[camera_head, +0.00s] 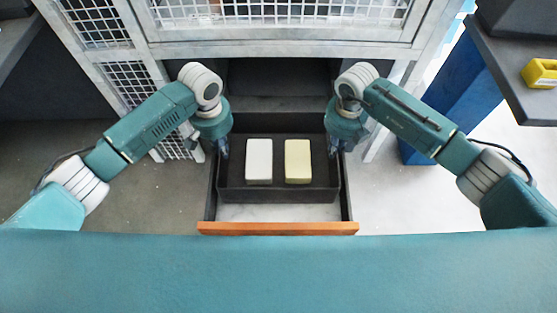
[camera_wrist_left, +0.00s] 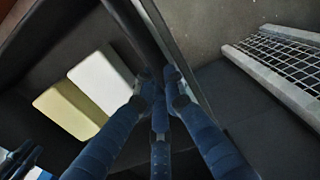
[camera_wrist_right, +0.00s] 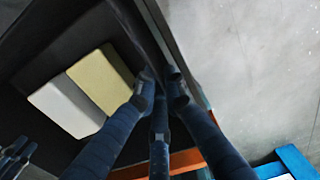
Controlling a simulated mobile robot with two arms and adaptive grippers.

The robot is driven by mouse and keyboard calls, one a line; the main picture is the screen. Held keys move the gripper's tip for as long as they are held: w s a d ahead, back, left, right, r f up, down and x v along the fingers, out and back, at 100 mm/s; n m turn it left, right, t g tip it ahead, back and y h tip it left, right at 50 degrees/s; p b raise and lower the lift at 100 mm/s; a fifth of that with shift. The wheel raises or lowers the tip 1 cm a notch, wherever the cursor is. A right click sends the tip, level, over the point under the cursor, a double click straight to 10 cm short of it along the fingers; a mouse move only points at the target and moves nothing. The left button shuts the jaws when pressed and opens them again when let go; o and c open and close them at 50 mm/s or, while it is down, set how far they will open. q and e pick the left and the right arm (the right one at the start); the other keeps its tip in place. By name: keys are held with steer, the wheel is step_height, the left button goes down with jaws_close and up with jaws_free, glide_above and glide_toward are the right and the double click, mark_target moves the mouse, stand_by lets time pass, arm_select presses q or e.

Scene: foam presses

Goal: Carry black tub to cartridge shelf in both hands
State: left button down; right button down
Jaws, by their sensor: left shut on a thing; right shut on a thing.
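The black tub (camera_head: 278,195) stands in an open drawer low in front of me. A white block (camera_head: 259,161) and a pale yellow block (camera_head: 297,161) lie side by side in it. My left gripper (camera_head: 222,150) is shut on the tub's left wall; the left wrist view shows its fingers (camera_wrist_left: 160,88) pinching the rim. My right gripper (camera_head: 335,147) is shut on the right wall, and its fingers (camera_wrist_right: 160,88) show around the rim in the right wrist view. I cannot make out a cartridge shelf for certain.
The drawer has an orange front edge (camera_head: 278,229) and thin side walls close outside my grippers. A white mesh-panelled frame (camera_head: 280,50) stands behind it. At the right are a blue post (camera_head: 462,105) and a dark shelf (camera_head: 515,75) with a yellow object (camera_head: 540,73).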

arm_select(q)
steer(key=shift+r, duration=0.2)
arm_select(e)
steer(key=shift+r, duration=0.2)
